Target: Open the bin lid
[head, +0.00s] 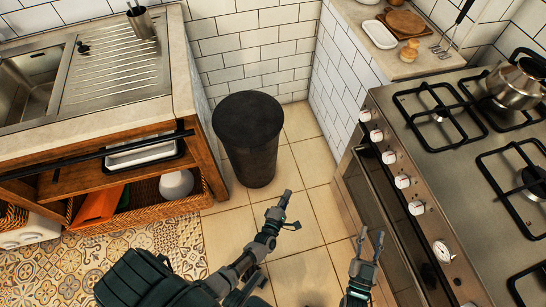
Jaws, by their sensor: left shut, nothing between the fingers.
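A dark round bin (252,168) stands on the tiled floor in the corner between the sink counter and the wall. Its flat dark lid (248,119) covers the top and looks closed. My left gripper (292,208) is in front of the bin, to the lower right of it in the picture, apart from it and empty. It is shut. My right gripper (371,235) is further right and lower, near the oven front. Its two fingers are apart with nothing visible between them.
The sink counter (182,85) with a wooden shelf and wicker baskets (150,210) stands left of the bin. A stove (455,150) with knobs and an oven is on the right. Beige floor tiles (310,185) are clear between the bin and the stove.

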